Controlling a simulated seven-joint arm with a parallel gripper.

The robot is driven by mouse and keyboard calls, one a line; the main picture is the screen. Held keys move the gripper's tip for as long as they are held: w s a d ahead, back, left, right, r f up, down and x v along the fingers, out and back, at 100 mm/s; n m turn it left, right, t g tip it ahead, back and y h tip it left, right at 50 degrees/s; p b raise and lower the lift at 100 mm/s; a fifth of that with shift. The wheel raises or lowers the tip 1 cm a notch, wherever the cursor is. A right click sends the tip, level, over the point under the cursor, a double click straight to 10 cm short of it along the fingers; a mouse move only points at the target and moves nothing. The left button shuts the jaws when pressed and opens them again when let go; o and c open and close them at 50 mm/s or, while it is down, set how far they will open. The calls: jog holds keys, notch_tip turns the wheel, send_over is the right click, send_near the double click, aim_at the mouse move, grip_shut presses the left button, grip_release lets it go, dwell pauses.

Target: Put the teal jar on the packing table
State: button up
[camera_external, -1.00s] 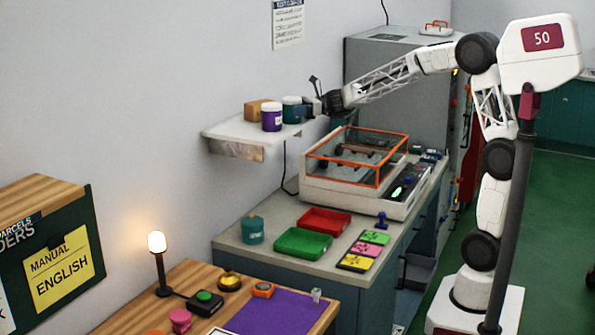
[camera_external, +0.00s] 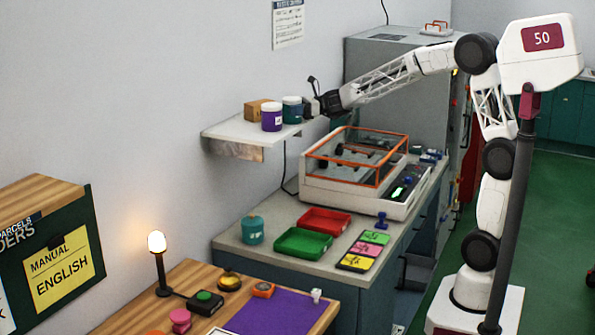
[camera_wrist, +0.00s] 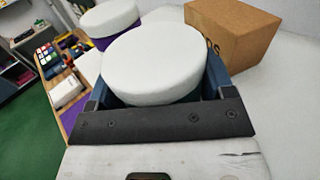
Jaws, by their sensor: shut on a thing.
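The teal jar (camera_external: 292,114) with a white lid is on the wall shelf, beside a purple jar. My gripper (camera_external: 306,106) reaches in from the right and is shut on the teal jar. In the wrist view its white lid (camera_wrist: 153,62) fills the middle, with my gripper's blue fingers (camera_wrist: 153,92) on both sides; most of its body is hidden. I cannot tell whether its base touches the shelf. The wooden packing table (camera_external: 188,275), with a purple mat, is at the lower front.
On the shelf (camera_external: 222,131), the purple jar (camera_external: 271,121) and a cardboard box (camera_external: 257,108) stand close by. Below are a glass-lidded machine (camera_external: 350,165), red and green trays and a teal canister (camera_external: 252,231). A lit lamp (camera_external: 158,260) stands on the packing table.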

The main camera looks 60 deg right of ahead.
aim_at(294, 98)
jog(key=shift+c, duration=0.7)
jog(key=shift+r, duration=0.15)
jog(key=shift+r, duration=1.55)
jog(key=shift+s+r, duration=0.15)
jog(key=shift+s, duration=0.2)
jog(key=s+r, duration=0.1)
jog(key=s, duration=1.4)
jog(key=shift+s+a+r, duration=0.15)
jog(key=shift+a, duration=0.25)
jog(key=shift+a, duration=0.1)
